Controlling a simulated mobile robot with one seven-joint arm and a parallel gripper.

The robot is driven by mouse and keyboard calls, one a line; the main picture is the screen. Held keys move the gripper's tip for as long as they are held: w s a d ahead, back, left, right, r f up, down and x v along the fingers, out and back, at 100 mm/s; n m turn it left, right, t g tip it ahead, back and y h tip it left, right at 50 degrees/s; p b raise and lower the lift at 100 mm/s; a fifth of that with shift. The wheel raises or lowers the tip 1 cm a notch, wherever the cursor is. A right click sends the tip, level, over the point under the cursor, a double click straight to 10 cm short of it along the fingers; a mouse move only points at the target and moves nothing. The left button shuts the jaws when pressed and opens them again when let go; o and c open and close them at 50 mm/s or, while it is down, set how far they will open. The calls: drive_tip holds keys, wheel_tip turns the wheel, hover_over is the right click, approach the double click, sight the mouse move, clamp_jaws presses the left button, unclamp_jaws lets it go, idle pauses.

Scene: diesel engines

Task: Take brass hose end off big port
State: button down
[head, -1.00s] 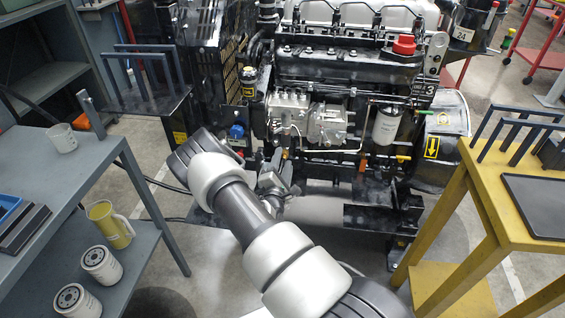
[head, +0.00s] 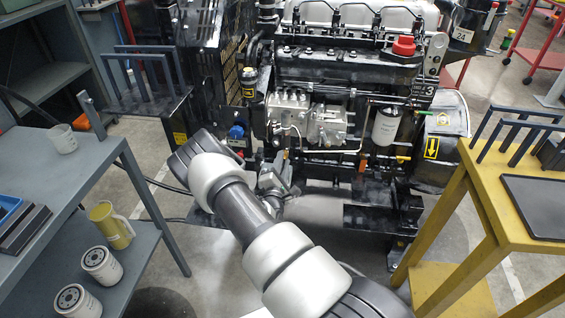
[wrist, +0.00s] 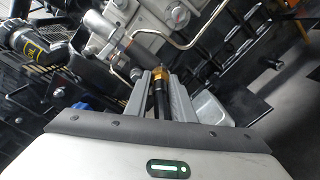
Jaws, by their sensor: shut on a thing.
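The brass hose end (wrist: 160,74) shows in the wrist view as a gold-coloured fitting at the tips of my fingers, with a black hose (wrist: 161,102) running back between them. My gripper (wrist: 159,80) is shut on the hose end, one grey finger on each side. The big port is hidden behind the brass fitting and fingertips, so I cannot tell whether the two still touch. In the head view my gripper (head: 275,178) is low in front of the engine (head: 330,75), partly hidden by my arm.
A metal pipe (wrist: 222,40) and the grey pump body (wrist: 150,28) are close to the fingertips. A grey bench (head: 75,180) stands left, with a yellow jug (head: 110,225) and white filters (head: 100,265) on its lower shelf. A yellow table (head: 480,195) stands right.

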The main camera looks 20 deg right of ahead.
drive_tip(key=shift+s, duration=0.1)
drive_tip(key=shift+p+v, duration=1.25)
drive_tip(key=shift+v, duration=1.75)
